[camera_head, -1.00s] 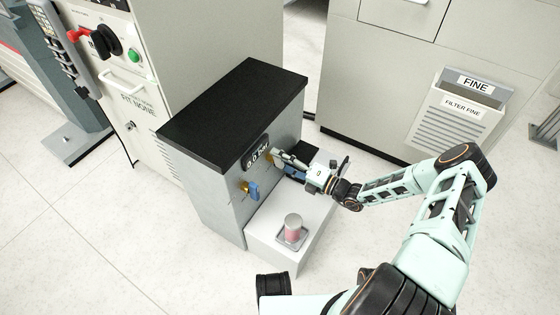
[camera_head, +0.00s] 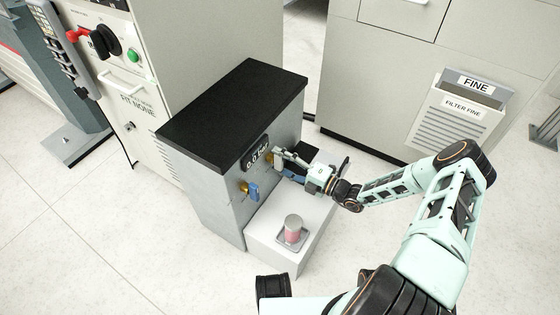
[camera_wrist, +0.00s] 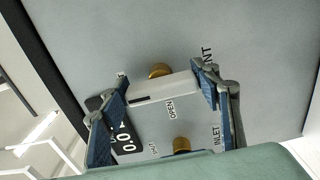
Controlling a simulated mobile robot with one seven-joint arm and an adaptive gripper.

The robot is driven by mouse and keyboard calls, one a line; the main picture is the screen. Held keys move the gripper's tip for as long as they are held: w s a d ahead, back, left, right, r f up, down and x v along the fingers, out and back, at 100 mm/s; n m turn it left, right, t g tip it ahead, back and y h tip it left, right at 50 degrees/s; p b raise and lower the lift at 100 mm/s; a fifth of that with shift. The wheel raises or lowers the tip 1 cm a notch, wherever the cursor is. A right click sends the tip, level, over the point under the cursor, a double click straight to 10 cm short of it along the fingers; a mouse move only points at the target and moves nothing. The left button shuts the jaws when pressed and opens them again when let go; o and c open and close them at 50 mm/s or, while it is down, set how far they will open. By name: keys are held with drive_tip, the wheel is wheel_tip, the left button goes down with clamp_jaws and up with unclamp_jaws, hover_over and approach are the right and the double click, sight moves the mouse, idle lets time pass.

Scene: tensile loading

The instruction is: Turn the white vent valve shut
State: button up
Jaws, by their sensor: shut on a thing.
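The white vent valve (camera_wrist: 165,89) shows in the wrist view as a pale handle in front of a brass stem (camera_wrist: 159,70) on the grey panel. My gripper (camera_wrist: 163,82) has one blue-grey finger at each end of the handle and is shut on it. The end of "VENT" shows beside the right finger, and an "OPEN" label (camera_wrist: 171,109) is below the handle. In the head view my gripper (camera_head: 281,158) is at the front of the grey cabinet and largely hides the valve.
A blue valve handle (camera_head: 253,192) on a brass stem sits left of my gripper. A gauge display (camera_head: 254,154) is above it. A pink sample with a grey top (camera_head: 292,229) stands on the white ledge (camera_head: 275,250). Open floor lies in front.

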drive_tip(key=o, duration=1.2)
drive_tip(key=shift+c, duration=0.2)
drive_tip(key=v, duration=1.2)
